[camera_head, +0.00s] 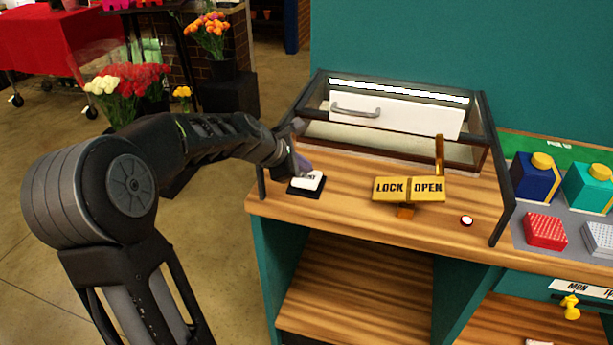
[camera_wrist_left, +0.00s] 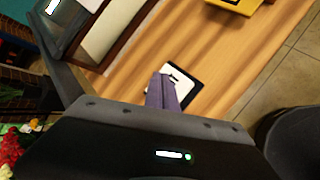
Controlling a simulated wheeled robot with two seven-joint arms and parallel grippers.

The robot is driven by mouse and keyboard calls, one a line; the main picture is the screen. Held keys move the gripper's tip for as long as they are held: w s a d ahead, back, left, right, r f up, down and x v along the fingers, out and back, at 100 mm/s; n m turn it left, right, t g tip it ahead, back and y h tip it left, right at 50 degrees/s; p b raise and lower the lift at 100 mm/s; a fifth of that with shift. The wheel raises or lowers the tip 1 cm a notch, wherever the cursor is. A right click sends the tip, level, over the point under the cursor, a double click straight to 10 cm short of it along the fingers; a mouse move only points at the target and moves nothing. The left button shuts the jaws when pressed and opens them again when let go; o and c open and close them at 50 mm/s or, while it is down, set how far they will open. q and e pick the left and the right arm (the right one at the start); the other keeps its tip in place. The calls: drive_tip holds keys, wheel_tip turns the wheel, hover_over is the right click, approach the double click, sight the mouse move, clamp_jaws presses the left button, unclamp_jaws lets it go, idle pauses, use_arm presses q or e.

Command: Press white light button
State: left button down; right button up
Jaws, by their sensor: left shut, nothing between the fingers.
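A white rocker-like button (camera_head: 308,181) sits on a black square base on the wooden counter, at the left front of the glass-fronted case. It also shows in the left wrist view (camera_wrist_left: 182,80), partly hidden by my fingers. My left gripper (camera_head: 303,166) is shut and empty, its fingertips at the button's upper left edge in the head view. In the left wrist view the closed fingers (camera_wrist_left: 161,82) overlap the button's near side. I cannot tell whether they touch it. A small round white button (camera_head: 467,221) is farther right on the counter. My right gripper is not in view.
A yellow LOCK/OPEN lever plate (camera_head: 409,189) stands right of the button. Behind is the case with a white handled drawer front (camera_head: 384,115) and a lit strip (camera_head: 400,91). Coloured blocks (camera_head: 535,176) are at the right. Open shelves lie below the counter.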

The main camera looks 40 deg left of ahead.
sight(304, 178)
use_arm(q)
wheel_tip(304, 178, up, 6)
drive_tip(key=p, duration=0.6)
idle(1.5)
